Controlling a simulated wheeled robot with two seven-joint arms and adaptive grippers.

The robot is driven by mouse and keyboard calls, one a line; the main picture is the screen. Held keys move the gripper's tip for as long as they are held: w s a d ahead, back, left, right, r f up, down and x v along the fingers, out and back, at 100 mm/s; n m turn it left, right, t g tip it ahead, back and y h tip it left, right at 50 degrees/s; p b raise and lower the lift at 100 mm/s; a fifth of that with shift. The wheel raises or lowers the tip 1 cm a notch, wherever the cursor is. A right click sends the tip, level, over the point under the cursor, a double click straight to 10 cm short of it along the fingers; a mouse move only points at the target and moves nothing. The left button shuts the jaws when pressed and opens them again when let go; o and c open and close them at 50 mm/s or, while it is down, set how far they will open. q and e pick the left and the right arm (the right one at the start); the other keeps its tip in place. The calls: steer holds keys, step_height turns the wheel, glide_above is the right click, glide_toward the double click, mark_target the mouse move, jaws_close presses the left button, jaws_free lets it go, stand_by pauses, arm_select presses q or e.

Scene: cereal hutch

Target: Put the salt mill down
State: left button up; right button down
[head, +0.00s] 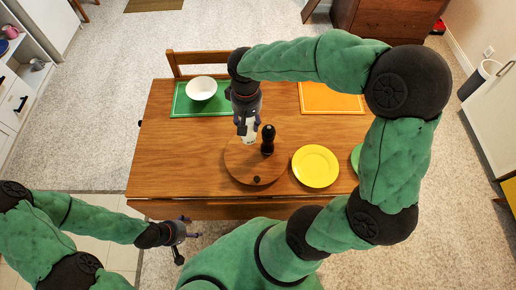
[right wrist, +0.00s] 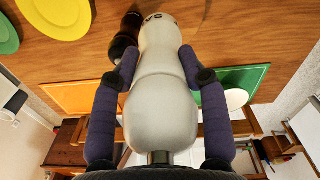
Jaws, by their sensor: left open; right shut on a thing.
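The white salt mill (head: 249,132) is held in my right gripper (head: 247,118), over the back part of the round wooden board (head: 240,167). In the right wrist view the mill (right wrist: 160,110) fills the middle, with the two purple fingers of my right gripper (right wrist: 159,66) shut on either side of it. Whether its base touches the board I cannot tell. A black mill (head: 268,140) stands upright on the board, just right of the salt mill. My left gripper (head: 186,232) is open and empty, low at the left, off the table's front edge.
The wooden table (head: 160,150) carries a white bowl (head: 201,88) on a green mat (head: 181,105), an orange mat (head: 330,98) and a yellow plate (head: 315,166). A green plate (head: 355,158) is partly hidden behind my right arm. The table's left side is clear.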

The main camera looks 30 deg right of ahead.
arm_select(q)
steer(key=shift+w+d+f+b, duration=0.1)
steer(key=shift+f+b, duration=1.7)
steer(key=shift+b, duration=0.35)
arm_select(e)
step_height(320, 180, down, 16)
steer(key=s+d, duration=0.1)
steer(key=s, duration=0.1)
steer(key=shift+s+d+r, duration=0.2)
steer(key=shift+d, duration=0.05)
steer(key=shift+f, duration=0.1)
steer(key=c, duration=0.6)
jaws_free()
steer(key=shift+c, duration=0.2)
arm_select(q)
steer(key=shift+f, duration=0.15)
